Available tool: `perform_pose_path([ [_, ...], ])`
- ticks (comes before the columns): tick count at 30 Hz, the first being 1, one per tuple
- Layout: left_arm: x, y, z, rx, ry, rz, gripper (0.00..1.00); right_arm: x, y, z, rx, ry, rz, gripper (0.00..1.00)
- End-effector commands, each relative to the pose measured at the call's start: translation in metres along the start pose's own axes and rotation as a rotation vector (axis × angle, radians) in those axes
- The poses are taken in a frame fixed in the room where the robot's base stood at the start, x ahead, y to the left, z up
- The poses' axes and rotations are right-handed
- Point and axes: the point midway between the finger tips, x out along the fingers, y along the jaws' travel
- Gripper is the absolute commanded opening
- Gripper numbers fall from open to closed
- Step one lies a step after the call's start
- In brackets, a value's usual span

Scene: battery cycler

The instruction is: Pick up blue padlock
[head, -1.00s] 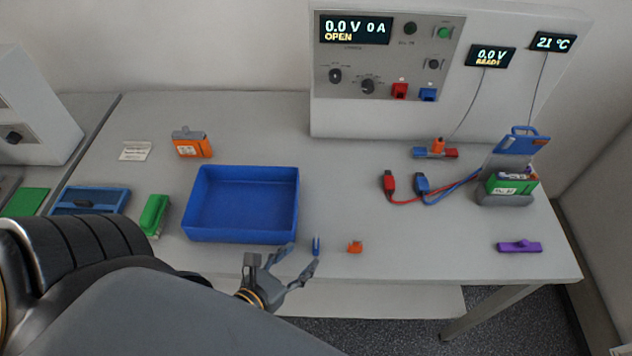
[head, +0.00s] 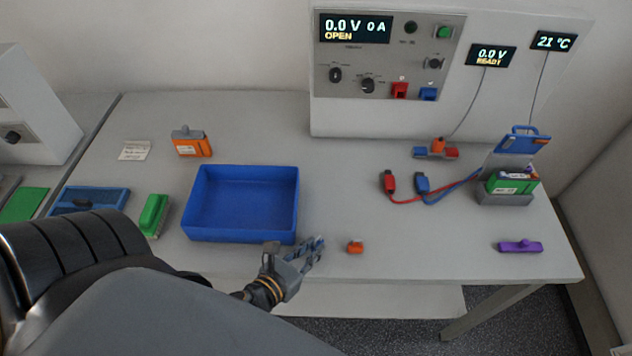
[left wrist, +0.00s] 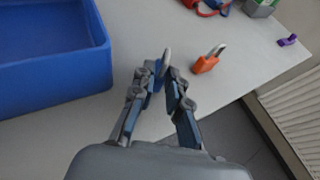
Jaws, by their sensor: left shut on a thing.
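The blue padlock (left wrist: 158,79) is between the fingertips of my left gripper (left wrist: 163,85), which is shut on it. Its grey shackle sticks up past the fingers in the left wrist view, and most of its body is hidden by them. In the head view my left gripper (head: 311,252) is at the front of the bench, right of the blue tray. The padlock barely shows there between the fingers. My right gripper is not in view.
A purple object (head: 520,247) lies farther right. Red and blue leads (head: 405,200) lie behind. The bench's front edge is close.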

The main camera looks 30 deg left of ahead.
Motion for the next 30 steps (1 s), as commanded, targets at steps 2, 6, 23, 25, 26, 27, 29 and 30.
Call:
perform_pose_path([
  [2,0.0,0.0,0.0,0.0,0.001,0.001,0.0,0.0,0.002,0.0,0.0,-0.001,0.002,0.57],
  [6,0.0,0.0,0.0,0.0,0.001,0.001,0.0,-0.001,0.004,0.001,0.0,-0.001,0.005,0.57],
  [23,-0.05,0.012,0.056,0.001,0.005,0.003,0.0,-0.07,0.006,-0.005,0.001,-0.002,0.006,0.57],
  [25,-0.069,0.019,0.066,0.001,0.005,0.003,0.0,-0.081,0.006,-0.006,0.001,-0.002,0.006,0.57],
  [26,-0.076,0.022,0.071,0.001,0.004,0.004,0.0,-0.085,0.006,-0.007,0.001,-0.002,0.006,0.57],
  [27,-0.086,0.025,0.075,0.001,0.005,0.003,0.0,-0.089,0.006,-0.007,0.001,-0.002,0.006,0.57],
  [29,-0.098,0.033,0.065,-0.001,0.006,0.005,0.0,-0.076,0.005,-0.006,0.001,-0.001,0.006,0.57],
  [30,-0.107,0.038,0.065,0.0,0.006,0.005,0.0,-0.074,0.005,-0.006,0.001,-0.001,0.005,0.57],
])
